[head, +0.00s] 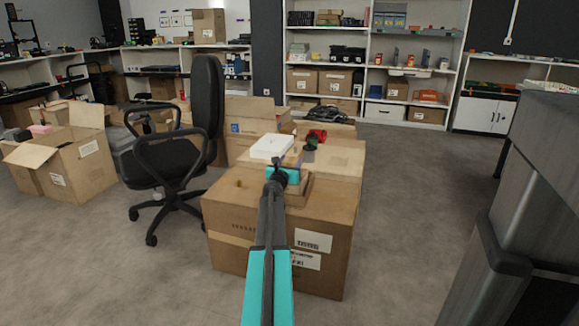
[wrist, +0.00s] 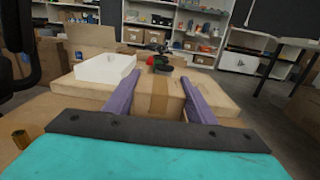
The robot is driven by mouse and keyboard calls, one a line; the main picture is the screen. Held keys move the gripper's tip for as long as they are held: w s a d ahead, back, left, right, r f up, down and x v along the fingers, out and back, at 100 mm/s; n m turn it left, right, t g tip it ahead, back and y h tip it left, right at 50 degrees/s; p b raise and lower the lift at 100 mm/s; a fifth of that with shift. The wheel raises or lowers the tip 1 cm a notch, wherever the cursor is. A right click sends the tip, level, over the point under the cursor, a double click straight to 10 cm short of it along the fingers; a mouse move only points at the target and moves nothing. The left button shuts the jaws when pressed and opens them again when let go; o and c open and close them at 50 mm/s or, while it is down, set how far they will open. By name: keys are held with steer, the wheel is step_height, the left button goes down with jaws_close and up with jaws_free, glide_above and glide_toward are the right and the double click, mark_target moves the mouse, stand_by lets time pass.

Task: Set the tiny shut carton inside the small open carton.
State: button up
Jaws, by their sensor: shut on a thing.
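My gripper (head: 287,166) reaches over the top of a large carton in the head view. In the wrist view its two purple fingers (wrist: 158,100) are closed on a tiny brown shut carton (wrist: 160,90) with a tape strip down its middle. In the head view my gripper's turquoise body partly hides this carton. An open carton (head: 85,160) with raised flaps stands on the floor at the left. I cannot tell whether it is the small open carton of the task.
A white box (head: 272,146) lies left of my gripper, also in the wrist view (wrist: 104,68). A red item (head: 316,135) and a dark cup-like item (head: 311,142) stand behind. A small brown cylinder (wrist: 20,138) is at left.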

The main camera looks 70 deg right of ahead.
steer(key=shift+f+b, duration=0.55)
stand_by(0.4)
steer(key=o, duration=1.6)
steer(key=shift+c, duration=0.2)
steer(key=shift+r, duration=0.2)
steer(key=shift+r+p, duration=0.45)
steer(key=shift+p, duration=0.2)
steer(key=shift+a, duration=0.2)
steer(key=s+a+p, duration=0.1)
steer(key=a+p, duration=0.1)
steer(key=a, duration=0.9)
steer(key=shift+a, duration=0.3)
steer(key=shift+p, duration=0.3)
